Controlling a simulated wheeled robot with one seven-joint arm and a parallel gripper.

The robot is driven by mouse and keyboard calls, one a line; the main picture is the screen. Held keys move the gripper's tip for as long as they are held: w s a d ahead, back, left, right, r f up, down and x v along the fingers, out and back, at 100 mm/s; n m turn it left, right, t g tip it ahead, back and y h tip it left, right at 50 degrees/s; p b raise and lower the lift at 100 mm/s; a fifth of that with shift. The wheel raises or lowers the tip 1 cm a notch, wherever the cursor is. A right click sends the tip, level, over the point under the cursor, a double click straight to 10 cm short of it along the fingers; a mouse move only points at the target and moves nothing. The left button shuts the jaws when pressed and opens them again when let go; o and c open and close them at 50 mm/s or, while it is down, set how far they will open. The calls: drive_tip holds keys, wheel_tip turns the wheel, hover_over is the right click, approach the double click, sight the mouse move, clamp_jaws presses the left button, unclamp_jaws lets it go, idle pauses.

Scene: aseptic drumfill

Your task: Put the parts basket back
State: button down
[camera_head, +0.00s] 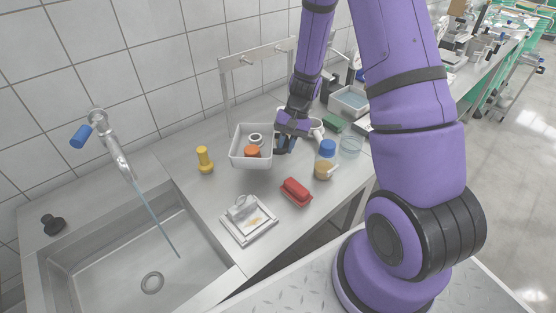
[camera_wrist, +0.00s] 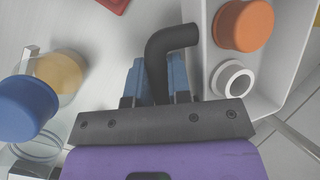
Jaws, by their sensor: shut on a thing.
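The parts basket (camera_head: 250,161) is a white open tray beside the back wall, right of the yellow object. It holds an orange cap-like part (camera_head: 252,151) and a white ring (camera_head: 256,138); both also show in the wrist view (camera_wrist: 244,25), inside the basket wall (camera_wrist: 198,62). My gripper (camera_head: 286,144) is at the basket's right side. In the wrist view its blue fingers (camera_wrist: 158,78) are shut on the basket's bent black handle (camera_wrist: 160,55). I cannot tell whether the basket rests on the counter or hangs just above it.
A blue-capped jar (camera_head: 325,165), a glass dish (camera_head: 350,147) and a red block (camera_head: 296,191) stand close by on the right. A yellow piece (camera_head: 204,160) stands left. A balance-like plate (camera_head: 248,222) lies in front. The sink (camera_head: 130,260) with running tap is at left.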

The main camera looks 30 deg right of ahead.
drive_tip(key=shift+f, duration=3.5)
drive_tip(key=c, duration=1.1)
unclamp_jaws()
drive_tip(key=shift+o, duration=0.2)
